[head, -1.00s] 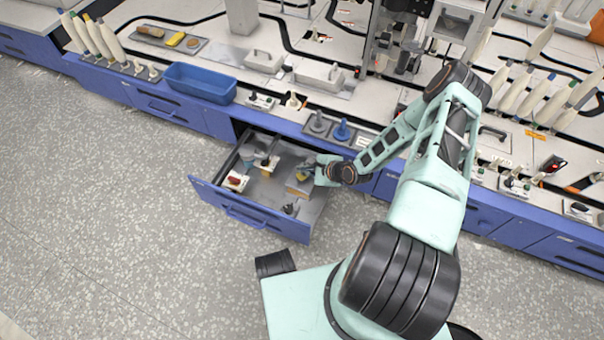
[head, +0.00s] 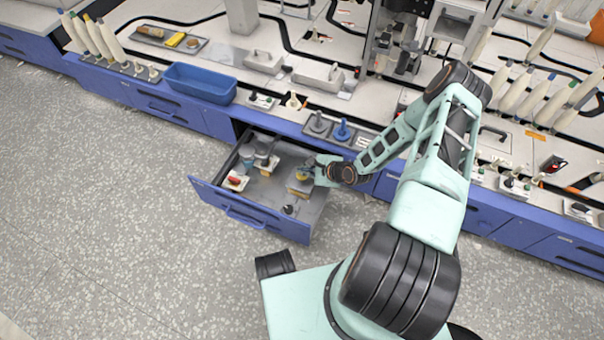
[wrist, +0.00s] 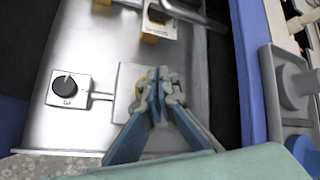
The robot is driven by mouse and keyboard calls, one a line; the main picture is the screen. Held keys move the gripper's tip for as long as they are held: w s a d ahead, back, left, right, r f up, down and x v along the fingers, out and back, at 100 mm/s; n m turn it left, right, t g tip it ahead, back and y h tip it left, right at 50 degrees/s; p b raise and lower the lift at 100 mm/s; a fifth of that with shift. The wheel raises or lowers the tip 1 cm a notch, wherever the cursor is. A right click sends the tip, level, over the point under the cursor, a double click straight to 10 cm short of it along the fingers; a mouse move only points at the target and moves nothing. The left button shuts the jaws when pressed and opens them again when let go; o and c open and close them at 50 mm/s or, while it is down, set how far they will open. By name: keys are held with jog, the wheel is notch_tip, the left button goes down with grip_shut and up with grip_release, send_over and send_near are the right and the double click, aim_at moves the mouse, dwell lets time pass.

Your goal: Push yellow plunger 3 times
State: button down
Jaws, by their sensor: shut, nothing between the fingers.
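The yellow plunger (head: 302,177) stands on a block in the open drawer, right at my gripper's tip. In the wrist view a small part of the yellow plunger (wrist: 139,104) shows beside my fingers, which hide the rest. It sits on a square grey plate (wrist: 126,76). My gripper (head: 310,168) reaches into the drawer from the right. In the wrist view my gripper (wrist: 163,78) is shut and empty, with its fingers over the plunger. Whether the tips touch it, and how far it is pressed, I cannot tell.
The blue drawer (head: 268,228) stands open. A black knob (wrist: 65,87) marked 3 joins the plate by a short link. A yellow-and-white block (wrist: 158,22) is further back. A red-topped piece (head: 236,182) is at the left. The worktop edge and blue bin (head: 200,82) lie behind.

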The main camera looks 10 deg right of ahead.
aim_at(303, 176)
jog(key=shift+f+b, duration=0.45)
jog(key=shift+b, duration=0.05)
jog(key=shift+f, duration=1)
dwell(0.9)
jog(key=shift+r, duration=0.1)
jog(key=shift+r+p, duration=0.8)
jog(key=shift+r, duration=0.5)
jog(key=shift+r+p, duration=1.6)
jog(key=shift+r, duration=1)
